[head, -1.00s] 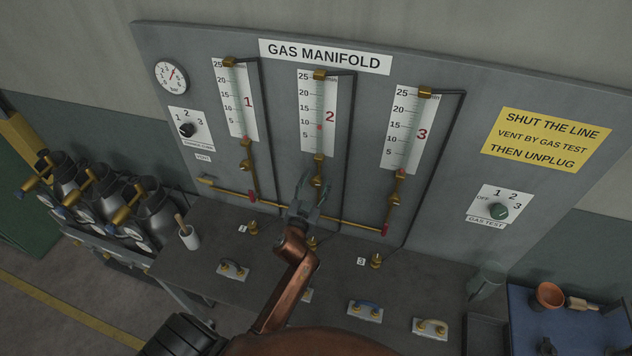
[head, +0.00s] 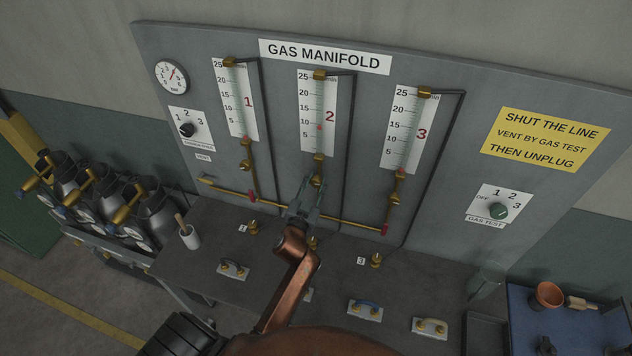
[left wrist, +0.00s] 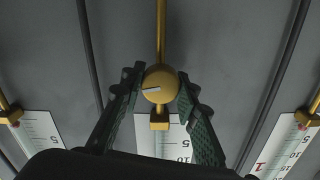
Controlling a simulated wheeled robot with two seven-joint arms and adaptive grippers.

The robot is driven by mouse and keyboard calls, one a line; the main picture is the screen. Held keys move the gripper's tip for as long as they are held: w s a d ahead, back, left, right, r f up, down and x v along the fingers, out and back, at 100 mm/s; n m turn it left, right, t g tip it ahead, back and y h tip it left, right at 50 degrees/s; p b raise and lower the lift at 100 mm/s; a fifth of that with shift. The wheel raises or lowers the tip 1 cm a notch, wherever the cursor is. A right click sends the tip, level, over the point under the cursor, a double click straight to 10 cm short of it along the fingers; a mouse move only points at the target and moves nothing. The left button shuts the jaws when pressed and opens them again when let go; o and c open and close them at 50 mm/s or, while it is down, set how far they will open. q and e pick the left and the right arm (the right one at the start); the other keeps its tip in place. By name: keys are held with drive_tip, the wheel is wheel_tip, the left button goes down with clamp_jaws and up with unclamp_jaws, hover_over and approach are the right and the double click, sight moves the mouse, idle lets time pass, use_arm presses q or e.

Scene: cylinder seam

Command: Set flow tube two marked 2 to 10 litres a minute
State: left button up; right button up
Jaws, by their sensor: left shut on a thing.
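Flow tube two (head: 319,105) stands in the middle of the gas manifold panel, beside a scale and a red 2. Its small red float sits between the 5 and 10 marks. Its brass valve knob (left wrist: 160,84) is below the tube, with a pale mark pointing left in the left wrist view. My left gripper (head: 314,187) is at this knob. In the left wrist view its two fingers (left wrist: 159,90) stand on either side of the knob, shut on it. My fingers partly hide the knob in the head view. My right gripper is not in view.
Flow tube one (head: 233,100) and flow tube three (head: 409,130) flank it, with brass valves below. Dark vertical pipes run beside the tubes. A brass pipe (head: 345,221) crosses low on the panel. A gas test dial (head: 499,211) is at right.

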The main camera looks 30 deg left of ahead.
use_arm(q)
drive_tip(key=o, duration=1.2)
drive_tip(key=v, duration=1.2)
drive_tip(key=shift+a, duration=0.1)
